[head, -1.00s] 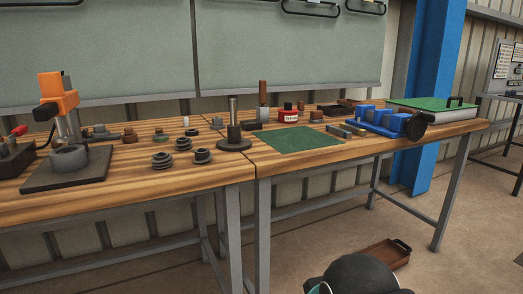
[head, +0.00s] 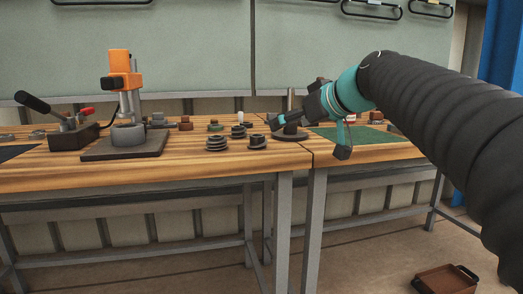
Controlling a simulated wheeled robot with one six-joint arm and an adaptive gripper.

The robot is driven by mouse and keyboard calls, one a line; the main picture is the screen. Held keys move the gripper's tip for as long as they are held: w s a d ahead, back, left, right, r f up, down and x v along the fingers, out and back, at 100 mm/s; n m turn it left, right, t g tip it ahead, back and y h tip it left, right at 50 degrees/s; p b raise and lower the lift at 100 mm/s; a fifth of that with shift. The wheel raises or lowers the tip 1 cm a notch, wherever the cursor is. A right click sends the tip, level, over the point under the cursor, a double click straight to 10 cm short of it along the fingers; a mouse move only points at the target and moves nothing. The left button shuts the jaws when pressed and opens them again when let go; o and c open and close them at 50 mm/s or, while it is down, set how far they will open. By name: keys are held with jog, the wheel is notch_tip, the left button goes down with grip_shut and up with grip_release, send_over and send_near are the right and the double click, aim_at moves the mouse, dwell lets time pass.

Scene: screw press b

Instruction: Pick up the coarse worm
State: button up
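Several small dark grey ridged parts stand on the wooden bench left of my gripper. One ridged part (head: 217,143) is at the front, another ridged part (head: 257,141) is just right of it, and a third (head: 238,131) is behind. I cannot tell at this size which is the coarse worm. My gripper (head: 308,139) is in the air over the bench, right of these parts, with its fingers spread apart and nothing visible between them. It partly hides a round-based post (head: 290,133).
An orange-topped press (head: 122,85) on a dark base plate stands left of the ridged parts. A lever device (head: 70,130) is further left. A green mat (head: 375,134) lies right, partly behind my arm. A brown tray (head: 447,279) is on the floor.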

aim_at(257, 138)
jog(key=x, duration=0.8)
jog(key=shift+w+a+r, duration=0.1)
jog(key=shift+w+a, duration=0.15)
jog(key=shift+w, duration=0.05)
jog(key=shift+s+f+x, duration=0.1)
jog(key=shift+s+x, duration=0.05)
jog(key=shift+x, duration=1.2)
jog(key=shift+s+f+x, duration=0.1)
jog(key=shift+s+x, duration=0.05)
jog(key=shift+x, duration=1.15)
jog(key=shift+a+r, duration=0.1)
jog(key=shift+a, duration=0.1)
jog(key=c, duration=1.6)
